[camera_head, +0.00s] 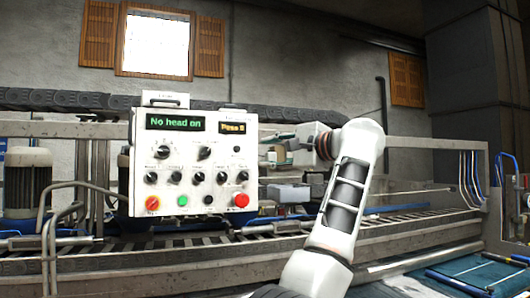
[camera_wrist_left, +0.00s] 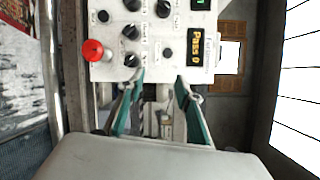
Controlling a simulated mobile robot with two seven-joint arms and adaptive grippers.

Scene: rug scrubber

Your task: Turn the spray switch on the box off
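The white control box (camera_head: 190,160) stands left of centre in the head view, with a green display reading "No head on" and a smaller yellow one. Its front carries several black knobs (camera_head: 204,153), a red button (camera_head: 241,200) and a green button. The knob labels are too small to read, so I cannot tell which is the spray switch. My left gripper (camera_head: 280,151) is just right of the box. In the left wrist view its teal fingers (camera_wrist_left: 160,80) are apart and empty, near the box's edge. The box's panel (camera_wrist_left: 148,45) shows turned sideways there. My right gripper is not in view.
A metal frame and roller conveyor (camera_head: 400,232) run behind and below the box. A grey motor (camera_head: 28,180) stands at the left. Blue hoses (camera_head: 470,180) hang at the right. The wall behind has a bright window (camera_head: 155,45).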

